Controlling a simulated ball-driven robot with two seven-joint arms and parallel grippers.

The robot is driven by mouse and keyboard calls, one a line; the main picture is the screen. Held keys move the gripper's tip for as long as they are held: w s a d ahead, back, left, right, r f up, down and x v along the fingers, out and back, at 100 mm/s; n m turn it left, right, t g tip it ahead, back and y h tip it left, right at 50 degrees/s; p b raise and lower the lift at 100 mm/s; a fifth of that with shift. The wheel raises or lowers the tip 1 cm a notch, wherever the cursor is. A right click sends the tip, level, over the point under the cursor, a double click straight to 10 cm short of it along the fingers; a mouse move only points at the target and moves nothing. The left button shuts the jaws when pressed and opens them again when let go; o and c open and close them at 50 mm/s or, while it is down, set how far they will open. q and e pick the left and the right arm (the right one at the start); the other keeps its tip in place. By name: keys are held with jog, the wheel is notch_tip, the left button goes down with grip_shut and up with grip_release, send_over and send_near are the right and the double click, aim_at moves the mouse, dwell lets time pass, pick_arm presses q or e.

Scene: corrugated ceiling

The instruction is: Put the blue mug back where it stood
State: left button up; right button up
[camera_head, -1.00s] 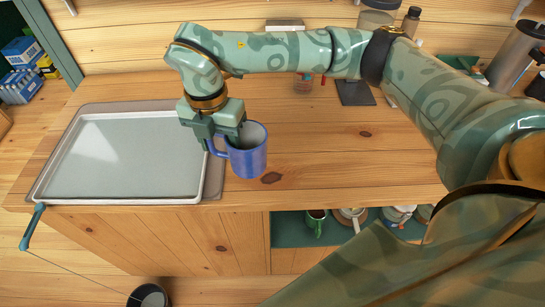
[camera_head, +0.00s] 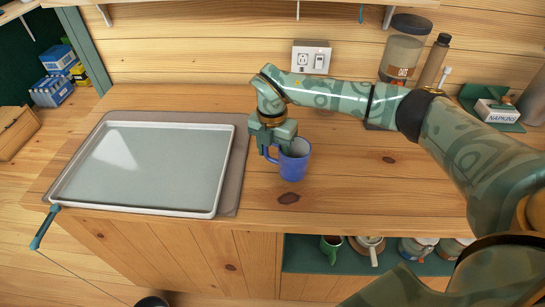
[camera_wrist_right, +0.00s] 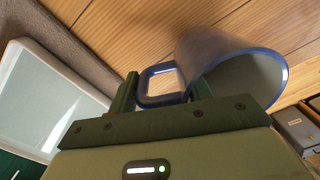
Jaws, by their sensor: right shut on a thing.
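The blue mug (camera_head: 293,166) is upright in the head view, at the counter's middle, right of the tray. My right gripper (camera_head: 273,147) is at the mug's left side, shut on its handle. In the right wrist view the handle of the mug (camera_wrist_right: 205,62) lies between the two fingers of the right gripper (camera_wrist_right: 161,92). The mug's open mouth faces lower right there and looks empty. I cannot tell whether its base touches the counter. My left gripper is not in view.
A metal tray (camera_head: 140,208) on a grey-brown mat (camera_head: 236,172) fills the counter's left. Bare wood (camera_head: 370,195) lies right of the mug. A jar (camera_head: 402,55), a brown bottle (camera_head: 434,58) and a napkin box (camera_head: 497,110) stand behind.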

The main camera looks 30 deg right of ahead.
notch_tip(320, 180, down, 2)
jog(key=shift+f, duration=0.15)
jog(key=o, duration=1.4)
jog(key=shift+o, duration=0.2)
notch_tip(320, 180, up, 12)
jog(key=shift+a+r+p, duration=0.15)
jog(key=shift+p, duration=0.75)
